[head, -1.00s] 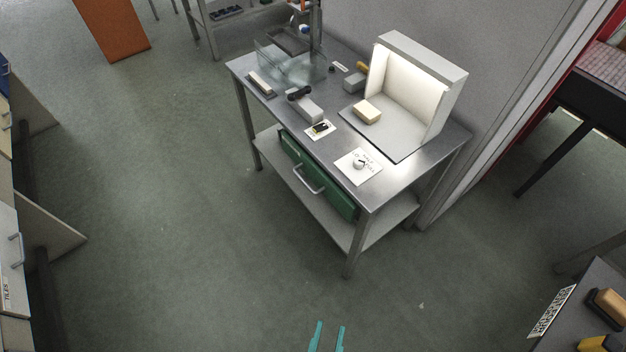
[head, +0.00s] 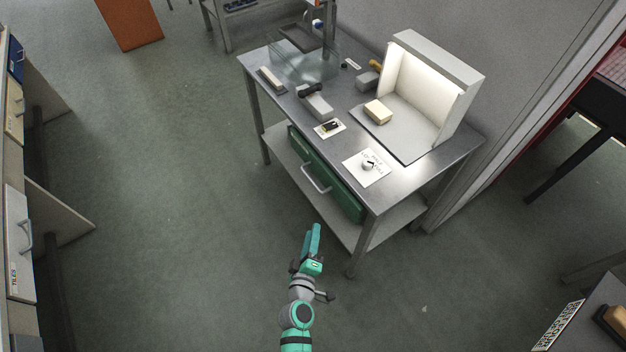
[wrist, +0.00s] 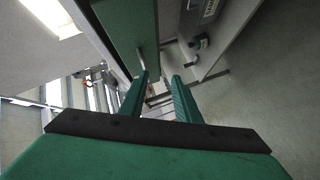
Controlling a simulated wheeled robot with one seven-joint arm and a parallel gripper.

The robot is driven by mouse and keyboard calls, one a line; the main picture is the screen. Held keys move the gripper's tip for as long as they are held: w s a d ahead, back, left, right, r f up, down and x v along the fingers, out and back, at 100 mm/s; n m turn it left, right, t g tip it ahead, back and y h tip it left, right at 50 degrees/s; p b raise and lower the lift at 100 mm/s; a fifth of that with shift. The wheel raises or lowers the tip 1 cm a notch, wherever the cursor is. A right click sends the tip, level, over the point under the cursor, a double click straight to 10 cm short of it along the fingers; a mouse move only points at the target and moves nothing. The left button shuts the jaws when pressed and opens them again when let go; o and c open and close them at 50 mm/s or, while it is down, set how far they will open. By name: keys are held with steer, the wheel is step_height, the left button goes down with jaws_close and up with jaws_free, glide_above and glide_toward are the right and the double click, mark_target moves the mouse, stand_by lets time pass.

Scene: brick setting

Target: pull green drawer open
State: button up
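The green drawer (head: 342,188) sits under the metal worktop of a bench, its front facing lower left, with a grey bar handle (head: 316,182). It looks pushed in. My gripper (head: 313,229) is in front of the drawer, apart from the handle, just below it in the head view. In the wrist view the two teal fingers of my gripper (wrist: 160,82) stand apart with nothing between them. A green panel, seemingly the drawer front (wrist: 125,28), shows beyond the left finger, with a grey bar beside that fingertip.
The bench top (head: 335,150) holds a lit white booth (head: 432,90), a glass tank (head: 300,65) and small items. A lower shelf (head: 290,160) is under the drawer. Cabinets (head: 20,220) stand at the left. The floor between is clear.

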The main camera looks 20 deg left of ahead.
mark_target(313, 182)
steer(key=w+a+n, duration=0.1)
steer(key=w+a, duration=0.1)
steer(key=w, duration=0.4)
steer(key=w+a+n, duration=0.1)
steer(key=w+a, duration=0.1)
steer(key=w, duration=0.4)
steer(key=w+a+n+t, duration=0.1)
steer(key=w+a, duration=0.1)
steer(key=w, duration=0.5)
steer(key=shift+r, duration=0.3)
jaws_close()
